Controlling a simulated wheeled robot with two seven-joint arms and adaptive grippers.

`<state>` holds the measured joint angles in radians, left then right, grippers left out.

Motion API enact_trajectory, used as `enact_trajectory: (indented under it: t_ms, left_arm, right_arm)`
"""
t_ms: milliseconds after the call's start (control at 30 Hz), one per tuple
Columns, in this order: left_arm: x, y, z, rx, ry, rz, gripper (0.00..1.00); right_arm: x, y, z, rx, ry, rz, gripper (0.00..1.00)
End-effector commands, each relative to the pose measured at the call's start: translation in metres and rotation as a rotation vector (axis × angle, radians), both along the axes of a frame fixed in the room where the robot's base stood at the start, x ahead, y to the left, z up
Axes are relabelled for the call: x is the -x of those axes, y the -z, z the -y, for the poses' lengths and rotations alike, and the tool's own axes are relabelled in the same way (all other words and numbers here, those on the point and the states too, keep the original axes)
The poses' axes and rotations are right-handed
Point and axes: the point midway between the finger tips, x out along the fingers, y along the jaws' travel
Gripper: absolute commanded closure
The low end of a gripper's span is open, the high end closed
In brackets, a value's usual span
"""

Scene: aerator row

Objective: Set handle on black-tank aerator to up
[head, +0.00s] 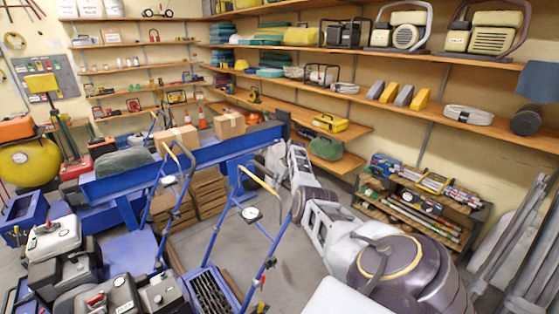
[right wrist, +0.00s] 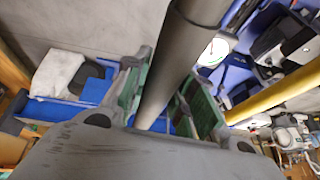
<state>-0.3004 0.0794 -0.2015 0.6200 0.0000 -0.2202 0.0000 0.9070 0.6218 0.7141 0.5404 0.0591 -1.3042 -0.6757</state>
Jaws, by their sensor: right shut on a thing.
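The nearest machine, at the lower left of the head view, has a dark tank (head: 112,295) and appears to be the black-tank aerator. A blue tubular frame (head: 266,264) with a yellow-gripped bar (head: 258,180) rises at its right. My right gripper (head: 276,157) is just beyond this bar. In the right wrist view, my right gripper (right wrist: 160,100) has its green-lined fingers shut around a dark grey handle bar (right wrist: 200,25). The yellow bar (right wrist: 275,98) shows beside it, apart from the fingers. The grip itself is too small to make out in the head view. My left gripper is out of view.
Another aerator with a pale tank (head: 55,235) and a blue frame (head: 155,205) stands behind. A blue bench (head: 110,186) crosses the back, with cardboard boxes (head: 228,125) on it. A low rack (head: 425,205) stands right. Some grey floor (head: 225,240) is clear.

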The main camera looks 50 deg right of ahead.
Motion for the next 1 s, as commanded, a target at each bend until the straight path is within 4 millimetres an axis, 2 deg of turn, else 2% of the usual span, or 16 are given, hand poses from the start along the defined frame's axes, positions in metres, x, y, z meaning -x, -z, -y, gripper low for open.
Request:
enact_trajectory:
  t_ms: [133, 167, 300, 333, 1000]
  left_arm:
    - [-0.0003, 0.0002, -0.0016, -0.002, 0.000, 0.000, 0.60]
    - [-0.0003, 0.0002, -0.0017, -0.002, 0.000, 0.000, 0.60]
    - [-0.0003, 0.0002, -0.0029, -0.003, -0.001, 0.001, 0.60]
    - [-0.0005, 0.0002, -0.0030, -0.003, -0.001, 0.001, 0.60]
    - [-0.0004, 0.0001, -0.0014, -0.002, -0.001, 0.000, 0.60]
  right_arm:
    - [0.0038, 0.0008, 0.0049, 0.010, 0.004, -0.005, 1.00]
    - [0.0039, 0.0009, 0.0050, 0.010, 0.004, -0.006, 0.72]
    - [0.0039, 0.0010, 0.0046, 0.009, 0.005, -0.006, 0.54]
    - [0.0037, 0.0010, 0.0043, 0.008, 0.005, -0.005, 0.52]
    - [0.0047, -0.0072, 0.0024, 0.004, 0.003, -0.002, 0.52]
